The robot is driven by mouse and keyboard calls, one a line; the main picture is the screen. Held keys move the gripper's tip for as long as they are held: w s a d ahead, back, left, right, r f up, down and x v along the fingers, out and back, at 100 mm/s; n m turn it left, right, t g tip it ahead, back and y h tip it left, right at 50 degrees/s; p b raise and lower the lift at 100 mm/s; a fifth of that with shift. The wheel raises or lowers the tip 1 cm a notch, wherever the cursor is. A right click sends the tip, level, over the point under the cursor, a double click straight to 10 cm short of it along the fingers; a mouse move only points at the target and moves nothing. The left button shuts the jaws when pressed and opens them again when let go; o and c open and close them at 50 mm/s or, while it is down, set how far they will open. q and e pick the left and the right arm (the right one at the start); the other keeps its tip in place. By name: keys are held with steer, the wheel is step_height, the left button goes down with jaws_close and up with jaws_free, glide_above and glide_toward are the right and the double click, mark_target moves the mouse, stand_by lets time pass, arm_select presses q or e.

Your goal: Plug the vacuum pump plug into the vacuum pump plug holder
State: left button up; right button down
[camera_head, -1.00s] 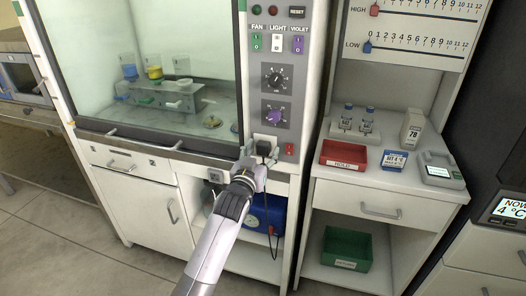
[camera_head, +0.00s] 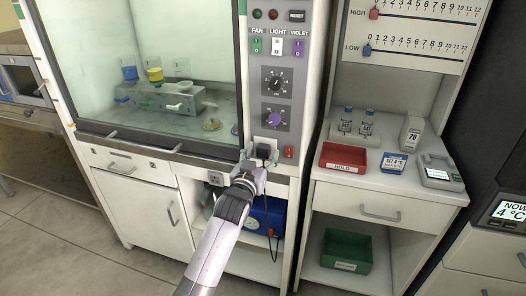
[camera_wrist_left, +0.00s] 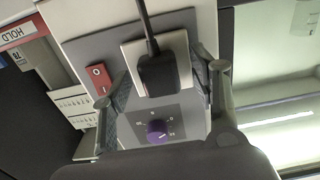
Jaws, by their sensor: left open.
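The black vacuum pump plug (camera_head: 264,150) sits against its pale square holder (camera_head: 271,143) on the cabinet's control column. In the left wrist view the plug (camera_wrist_left: 157,74) stands at the holder plate (camera_wrist_left: 183,52), with its dark cord leading away from it. Its prongs are hidden. My left gripper (camera_head: 254,165) is at the plug. In the wrist view its fingers (camera_wrist_left: 160,82) are spread on either side of the plug, with visible gaps. The blue vacuum pump (camera_head: 268,212) stands on the shelf below, partly hidden by my left arm. My right gripper is not in view.
A red switch (camera_head: 289,152) is right of the holder, and a purple dial (camera_head: 275,117) is above it. A side bench holds a red tray (camera_head: 343,158); a green bin (camera_head: 347,250) is below.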

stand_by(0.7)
arm_select(q)
jaws_close()
stand_by(0.5)
steer(key=shift+p, duration=0.3)
steer(key=shift+s, duration=0.1)
steer(key=shift+p+v, duration=0.75)
steer(key=shift+v, duration=0.1)
steer(key=shift+p+v, duration=1.6)
steer(key=shift+v, duration=0.45)
